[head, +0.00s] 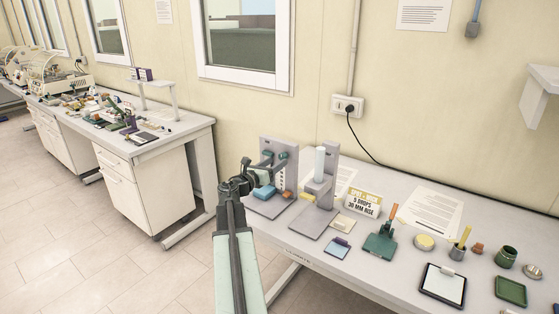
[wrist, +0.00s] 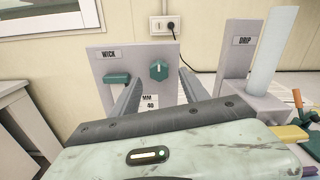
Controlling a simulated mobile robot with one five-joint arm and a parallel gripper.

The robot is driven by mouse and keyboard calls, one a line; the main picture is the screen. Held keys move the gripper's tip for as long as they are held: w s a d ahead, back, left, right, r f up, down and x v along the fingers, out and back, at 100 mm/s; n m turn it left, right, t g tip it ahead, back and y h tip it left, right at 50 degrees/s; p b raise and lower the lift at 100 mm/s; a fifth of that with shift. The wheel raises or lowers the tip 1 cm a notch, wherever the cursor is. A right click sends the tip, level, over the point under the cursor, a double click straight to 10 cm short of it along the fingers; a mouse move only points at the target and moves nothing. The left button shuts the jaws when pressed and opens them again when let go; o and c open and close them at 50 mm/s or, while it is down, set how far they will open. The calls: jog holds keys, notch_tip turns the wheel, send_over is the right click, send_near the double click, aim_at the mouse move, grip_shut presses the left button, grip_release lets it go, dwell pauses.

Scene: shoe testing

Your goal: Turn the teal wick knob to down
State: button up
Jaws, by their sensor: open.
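The teal wick knob (wrist: 158,70) is on the upright grey panel labelled WICK (wrist: 105,58) in the wrist view. It is faceted, with a pale mark at its top. A teal block (wrist: 117,78) juts from the panel left of the knob. My gripper (wrist: 160,80) is open and empty, its two grey fingers reaching toward the panel, one on each side below the knob. Whether they touch the panel is unclear. In the head view my gripper (head: 262,172) is in front of the grey wick stand (head: 291,172), and my arm hides part of the stand's left side.
The grey DRIP stand (wrist: 236,58) with a pale cylinder (wrist: 267,50) rises close on the right. Floor (head: 90,235) is clear left of my arm.

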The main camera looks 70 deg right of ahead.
aim_at(282, 158)
jog(key=x, duration=0.3)
jog(key=shift+d, duration=0.25)
grip_shut()
jog(key=shift+s+d, duration=0.1)
jog(key=shift+f, duration=0.1)
